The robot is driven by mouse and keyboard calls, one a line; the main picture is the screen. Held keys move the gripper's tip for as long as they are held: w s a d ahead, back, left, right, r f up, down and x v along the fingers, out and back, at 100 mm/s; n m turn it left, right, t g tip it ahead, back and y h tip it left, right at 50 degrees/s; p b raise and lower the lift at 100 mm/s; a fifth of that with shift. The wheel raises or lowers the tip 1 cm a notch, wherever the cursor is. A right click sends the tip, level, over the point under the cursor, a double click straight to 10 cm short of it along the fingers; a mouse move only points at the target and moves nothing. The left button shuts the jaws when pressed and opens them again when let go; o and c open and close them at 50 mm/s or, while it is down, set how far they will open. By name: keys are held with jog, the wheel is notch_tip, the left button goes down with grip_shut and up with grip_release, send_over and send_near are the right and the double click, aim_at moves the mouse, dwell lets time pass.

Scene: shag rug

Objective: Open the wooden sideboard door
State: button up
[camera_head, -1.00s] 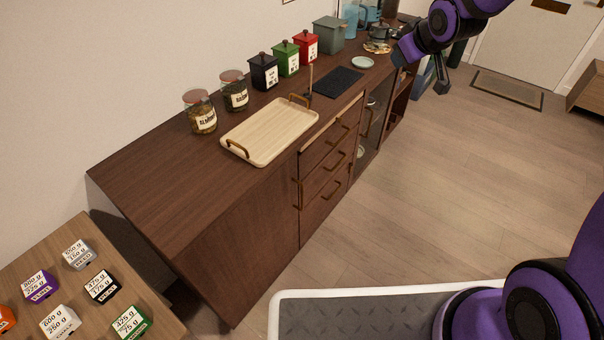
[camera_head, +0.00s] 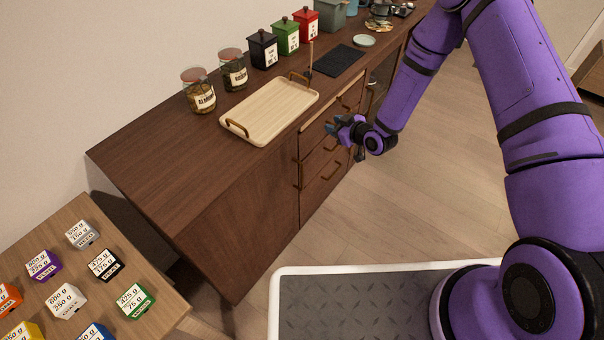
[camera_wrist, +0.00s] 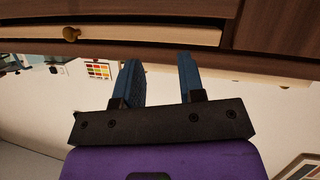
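The dark wooden sideboard (camera_head: 150,165) runs along the wall. Its door (camera_head: 240,215) is the plain front panel at the near end, flush with the front and closed. A bronze upright handle (camera_head: 298,172) sits at the door's right edge, beside the drawers. My gripper (camera_head: 336,127) is in front of the drawers, to the right of and above the door handle, apart from it. In the wrist view, its two blue fingers (camera_wrist: 160,80) stand apart with nothing between them. Dark wood and a pale strip with a bronze handle end (camera_wrist: 71,34) show above the fingers.
A tray (camera_head: 252,131), jars (camera_head: 199,92), and canisters (camera_head: 263,50) stand on the sideboard top. Drawers (camera_head: 322,165) are right of the door. A small table (camera_head: 60,215) with labelled blocks stands at the near left. Floor before the sideboard (camera_head: 385,220) is clear.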

jog(key=s+a+f+m+t+y, duration=0.2)
jog(key=s+a+f+t+y, duration=0.15)
jog(key=s+f, duration=1.25)
jog(key=shift+g+h, duration=0.25)
jog(key=x, duration=0.4)
jog(key=f+x, duration=0.1)
jog(key=x, duration=0.3)
jog(key=d+x, duration=0.1)
jog(key=x, duration=0.3)
jog(key=shift+w+a+f, duration=0.2)
jog(key=shift+w+f, duration=0.05)
jog(key=shift+w, duration=0.3)
grip_shut()
